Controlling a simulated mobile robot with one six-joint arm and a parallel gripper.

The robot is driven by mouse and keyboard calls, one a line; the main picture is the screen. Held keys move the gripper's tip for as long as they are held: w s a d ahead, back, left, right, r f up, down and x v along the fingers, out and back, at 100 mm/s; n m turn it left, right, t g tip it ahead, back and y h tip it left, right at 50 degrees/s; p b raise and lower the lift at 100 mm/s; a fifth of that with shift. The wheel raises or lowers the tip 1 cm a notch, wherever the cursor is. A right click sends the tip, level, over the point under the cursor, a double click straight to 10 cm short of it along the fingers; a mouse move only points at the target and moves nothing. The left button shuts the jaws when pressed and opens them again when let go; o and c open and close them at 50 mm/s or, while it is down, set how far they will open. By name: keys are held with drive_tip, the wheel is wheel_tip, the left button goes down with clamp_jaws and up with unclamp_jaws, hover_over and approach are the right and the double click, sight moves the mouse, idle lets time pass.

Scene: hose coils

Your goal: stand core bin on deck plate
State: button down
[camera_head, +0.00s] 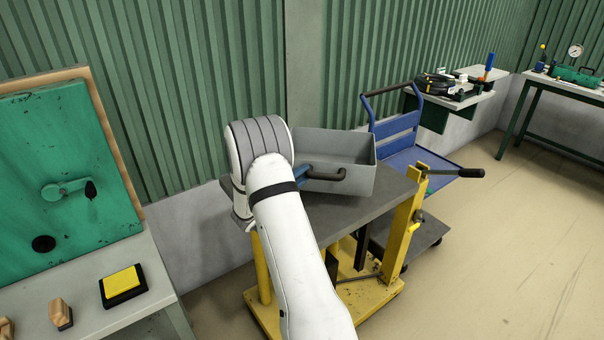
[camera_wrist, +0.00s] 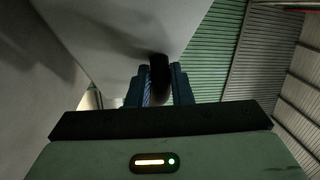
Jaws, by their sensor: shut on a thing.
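The core bin is a grey open-topped box (camera_head: 361,184) with a dark handle (camera_head: 328,174) on its near side. It is over the dark grey deck plate (camera_head: 345,218), the top of a yellow lift table. It looks roughly upright; whether its base touches the plate I cannot tell. My gripper (camera_head: 304,172) is at the near side of the bin, partly hidden by my white arm. In the wrist view my gripper (camera_wrist: 159,84) is shut on the dark handle (camera_wrist: 159,66), and the pale bin wall (camera_wrist: 112,35) fills the upper left.
A lift lever (camera_head: 455,172) sticks out right of the table. A blue trolley (camera_head: 398,150) stands behind it. A green panel (camera_head: 75,170) and a bench with a yellow pad (camera_head: 123,281) are at left. Open floor (camera_head: 500,240) lies right. The corrugated wall is close behind.

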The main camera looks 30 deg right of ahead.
drive_tip(key=shift+f+b, duration=1.05)
drive_tip(key=shift+f, duration=1.35)
drive_tip(key=shift+r+p, duration=0.1)
drive_tip(key=shift+p, duration=0.4)
drive_tip(key=shift+f+b, duration=0.35)
drive_tip(key=shift+f, duration=0.35)
drive_tip(key=c, duration=1.2)
unclamp_jaws()
drive_tip(key=shift+s+f, duration=0.1)
drive_tip(key=shift+a, duration=0.1)
drive_tip(key=shift+p+v, duration=0.35)
drive_tip(key=shift+v, duration=3.6)
drive_tip(key=shift+a, duration=0.1)
